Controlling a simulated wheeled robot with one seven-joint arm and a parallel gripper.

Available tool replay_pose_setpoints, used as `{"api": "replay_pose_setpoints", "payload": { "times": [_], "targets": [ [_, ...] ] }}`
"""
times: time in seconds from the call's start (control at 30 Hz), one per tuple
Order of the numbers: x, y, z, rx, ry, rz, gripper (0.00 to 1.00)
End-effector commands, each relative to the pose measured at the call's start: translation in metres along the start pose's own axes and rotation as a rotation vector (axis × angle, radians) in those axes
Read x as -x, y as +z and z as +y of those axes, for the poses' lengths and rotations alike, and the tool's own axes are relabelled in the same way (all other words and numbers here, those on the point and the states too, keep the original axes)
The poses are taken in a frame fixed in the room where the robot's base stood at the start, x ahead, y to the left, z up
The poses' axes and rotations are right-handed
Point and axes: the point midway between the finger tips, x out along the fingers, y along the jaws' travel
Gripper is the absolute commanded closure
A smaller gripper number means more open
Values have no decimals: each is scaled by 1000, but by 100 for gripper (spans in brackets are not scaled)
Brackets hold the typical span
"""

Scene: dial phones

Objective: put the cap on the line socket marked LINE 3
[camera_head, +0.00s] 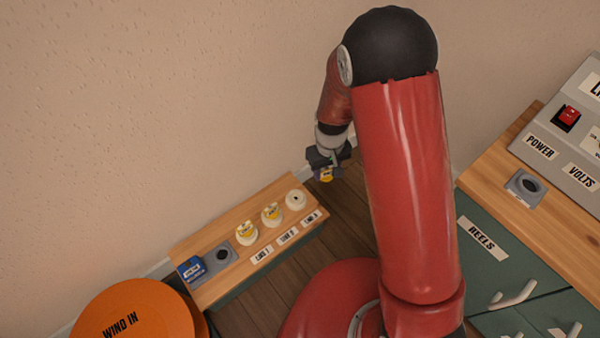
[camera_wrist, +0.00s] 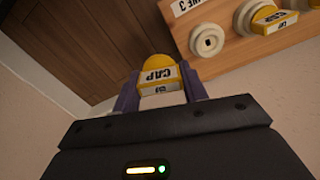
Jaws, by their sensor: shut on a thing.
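My gripper (camera_head: 327,163) is shut on a yellow cap (camera_head: 326,175) with a white CAP label; the cap also shows between the fingers in the wrist view (camera_wrist: 158,72). The gripper hangs beyond the right end of a wooden-topped bench (camera_head: 206,297), above and to the right of the LINE 3 socket. That socket (camera_head: 295,199) is a round cream fitting with a bare dark hole, and it shows again in the wrist view (camera_wrist: 207,41). The held cap is apart from it. The LINE 1 socket (camera_head: 246,238) and LINE 2 socket (camera_head: 271,219) each carry a yellow cap.
A blue box (camera_head: 191,268) and a grey holder (camera_head: 221,254) with a dark hole stand at the bench's left end. An orange WIND IN disc (camera_head: 133,312) is at lower left. A wall (camera_head: 150,110) runs behind. A REELS cabinet (camera_head: 500,270) stands right.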

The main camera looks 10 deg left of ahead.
Motion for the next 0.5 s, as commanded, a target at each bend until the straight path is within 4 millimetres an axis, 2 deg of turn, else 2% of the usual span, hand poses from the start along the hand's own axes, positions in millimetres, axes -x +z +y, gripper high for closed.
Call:
{"api": "replay_pose_setpoints", "payload": {
  "times": [0.03,0.1,0.2,0.33,0.5],
  "targets": [
    [-1,-4,-25,76,-2,-2,85],
    [-3,-8,-50,155,-3,0,85],
    [-6,-11,-75,233,-5,3,85],
    [-8,-12,-90,280,-5,4,85],
    [-14,-12,-91,285,-6,4,85]
  ]
}}
